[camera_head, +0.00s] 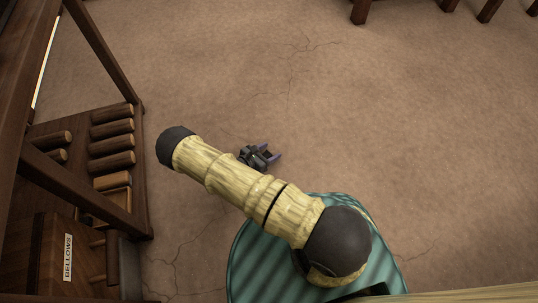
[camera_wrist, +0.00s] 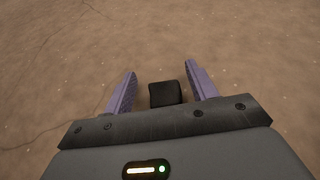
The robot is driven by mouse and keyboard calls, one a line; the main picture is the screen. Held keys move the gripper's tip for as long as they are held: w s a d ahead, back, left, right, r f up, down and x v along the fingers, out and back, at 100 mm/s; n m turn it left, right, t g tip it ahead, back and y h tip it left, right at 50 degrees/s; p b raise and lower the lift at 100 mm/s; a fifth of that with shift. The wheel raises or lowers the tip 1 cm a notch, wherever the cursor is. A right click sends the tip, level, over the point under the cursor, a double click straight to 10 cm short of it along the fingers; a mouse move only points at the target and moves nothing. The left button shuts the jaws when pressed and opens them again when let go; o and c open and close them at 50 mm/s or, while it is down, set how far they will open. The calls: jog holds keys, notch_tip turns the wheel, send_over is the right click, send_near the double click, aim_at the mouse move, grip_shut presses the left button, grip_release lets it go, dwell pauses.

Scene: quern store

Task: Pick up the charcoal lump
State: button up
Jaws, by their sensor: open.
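The charcoal lump is a small, dark, blocky piece (camera_wrist: 165,93) on the brown floor in the wrist view. In the head view my gripper (camera_head: 272,154) is over the floor beside my arm. I cannot make out the lump there.
A dark wooden rack (camera_head: 140,170) with several short round logs stands at the left. A wooden box labelled BELLOWS (camera_head: 68,257) is at the lower left. Wooden furniture legs (camera_head: 361,11) show at the top right. The cracked floor (camera_head: 420,130) is clear in the middle and right.

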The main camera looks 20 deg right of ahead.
aim_at(269, 152)
jog(key=shift+w+a, duration=0.1)
jog(key=shift+w, duration=0.15)
jog(key=shift+s, duration=0.3)
jog(key=shift+s+a+r, duration=0.1)
jog(key=shift+s, duration=0.05)
jog(key=c, duration=1)
jog(key=shift+s, duration=0.1)
jog(key=shift+c, duration=0.6)
jog(key=shift+s, duration=0.1)
jog(key=shift+r, duration=0.1)
notch_tip(269, 152, up, 10)
jog(key=p, duration=0.7)
